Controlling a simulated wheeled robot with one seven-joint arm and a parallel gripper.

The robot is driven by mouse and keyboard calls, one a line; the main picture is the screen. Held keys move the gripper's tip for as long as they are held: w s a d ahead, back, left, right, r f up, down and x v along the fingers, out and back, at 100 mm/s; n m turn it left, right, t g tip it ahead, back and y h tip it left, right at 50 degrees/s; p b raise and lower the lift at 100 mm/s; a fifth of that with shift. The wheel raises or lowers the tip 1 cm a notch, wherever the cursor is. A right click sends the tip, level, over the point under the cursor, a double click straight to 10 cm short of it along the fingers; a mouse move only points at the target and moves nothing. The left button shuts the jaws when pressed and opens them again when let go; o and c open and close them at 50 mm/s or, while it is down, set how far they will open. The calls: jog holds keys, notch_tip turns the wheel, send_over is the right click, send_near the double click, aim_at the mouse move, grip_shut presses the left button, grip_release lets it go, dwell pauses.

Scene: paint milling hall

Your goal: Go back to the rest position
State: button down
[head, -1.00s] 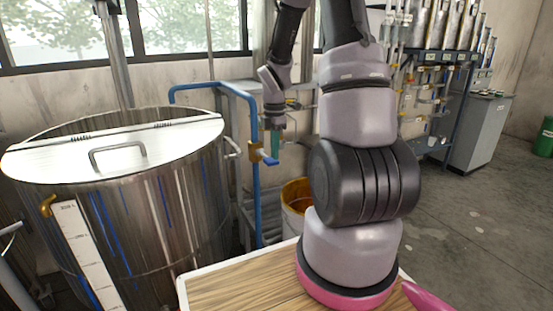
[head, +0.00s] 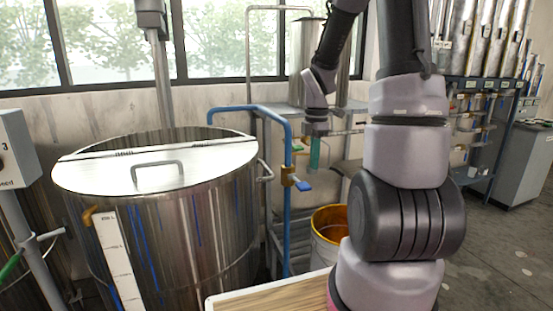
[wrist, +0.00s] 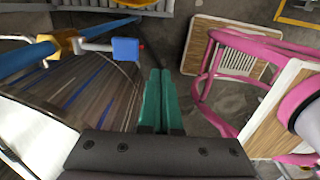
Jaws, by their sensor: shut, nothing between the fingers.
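My gripper (head: 315,160) hangs from my raised arm in the head view, its teal fingers pointing down. In the wrist view the two teal fingers (wrist: 164,100) lie side by side, shut, with nothing held. A brass valve (head: 288,176) with a blue lever handle (head: 303,186) sits on a blue pipe just left of and below the fingertips. In the wrist view the blue handle (wrist: 126,49) is left of the fingers, with a visible gap between them.
A large steel tank (head: 165,235) with a half-open-looking lid (head: 160,170) stands left of the blue pipe (head: 287,225). A bucket with an orange-yellow inside (head: 328,225) stands on the floor below my gripper. Shelving with upright cylinders (head: 485,85) is at the right.

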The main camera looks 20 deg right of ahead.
jog(key=shift+r, duration=0.1)
jog(key=s+a+r+m+t+y, duration=0.1)
jog(key=s+a+r+m+t, duration=0.2)
jog(key=r+m, duration=0.7)
jog(key=s+a+r+m+t+y, duration=0.1)
jog(key=s+a+r+m+t, duration=0.3)
jog(key=s+a+r+m, duration=0.3)
jog(key=s+r+m, duration=0.4)
jog(key=s+m, duration=0.1)
jog(key=shift+s+m, duration=0.3)
jog(key=shift+r, duration=0.1)
